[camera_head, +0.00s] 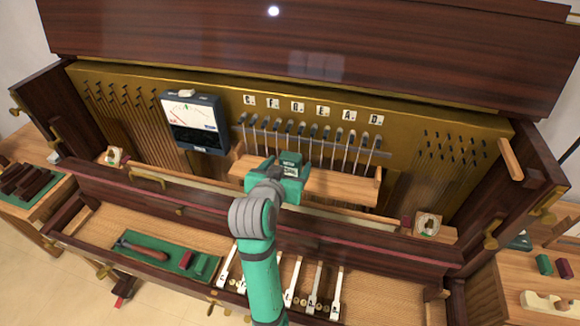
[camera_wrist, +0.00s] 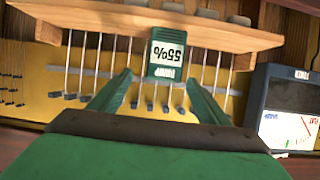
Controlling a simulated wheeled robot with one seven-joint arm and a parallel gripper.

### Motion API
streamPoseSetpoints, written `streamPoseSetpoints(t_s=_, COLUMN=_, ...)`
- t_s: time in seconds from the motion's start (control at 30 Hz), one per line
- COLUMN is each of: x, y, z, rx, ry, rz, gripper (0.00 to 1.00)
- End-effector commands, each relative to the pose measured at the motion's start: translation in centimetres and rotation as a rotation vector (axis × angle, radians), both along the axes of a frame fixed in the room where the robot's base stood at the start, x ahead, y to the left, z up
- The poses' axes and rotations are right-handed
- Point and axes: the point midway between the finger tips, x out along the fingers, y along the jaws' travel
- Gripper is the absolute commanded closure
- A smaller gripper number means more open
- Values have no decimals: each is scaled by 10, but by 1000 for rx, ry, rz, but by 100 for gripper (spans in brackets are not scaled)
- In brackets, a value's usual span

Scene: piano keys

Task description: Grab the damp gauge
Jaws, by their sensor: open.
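The damp gauge (camera_wrist: 167,60) is a small dark green box with a pale display reading 55% and a "DAMP" label, upside down in the wrist view. It stands against the wooden rail in front of the thin rods. In the head view the gauge (camera_head: 290,158) shows just beyond my gripper (camera_head: 280,181), partly hidden by it. In the wrist view my gripper (camera_wrist: 159,78) is open, with one green finger on each side of the gauge's near end. Nothing is held; I cannot tell whether the fingers touch it.
The wooden rail (camera_head: 340,187) runs across the opened piano. A dark needle meter (camera_head: 195,122) stands left of the rods. Below lie a green tray (camera_head: 165,257) with tools and several loose white keys (camera_head: 315,287). Side tables flank the piano.

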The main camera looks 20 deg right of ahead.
Motion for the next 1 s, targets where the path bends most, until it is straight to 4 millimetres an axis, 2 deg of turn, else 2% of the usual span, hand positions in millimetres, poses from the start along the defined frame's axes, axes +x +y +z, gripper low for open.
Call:
streamPoseSetpoints(t_s=0.4, x=39, y=-17, z=-17, rx=1, ry=1, rz=9, gripper=30)
streamPoseSetpoints(t_s=0.7, x=43, y=-20, z=-19, rx=0, ry=-2, rz=8, gripper=30)
streamPoseSetpoints(t_s=0.73, x=43, y=-21, z=-19, rx=0, ry=-2, rz=8, gripper=32)
streamPoseSetpoints(t_s=0.77, x=43, y=-21, z=-19, rx=0, ry=-2, rz=8, gripper=39)
streamPoseSetpoints(t_s=0.9, x=43, y=-20, z=-19, rx=0, ry=-1, rz=9, gripper=73)
streamPoseSetpoints(t_s=0.93, x=43, y=-20, z=-19, rx=0, ry=-1, rz=9, gripper=77)
streamPoseSetpoints(t_s=1.0, x=43, y=-20, z=-19, rx=0, ry=-2, rz=8, gripper=77)
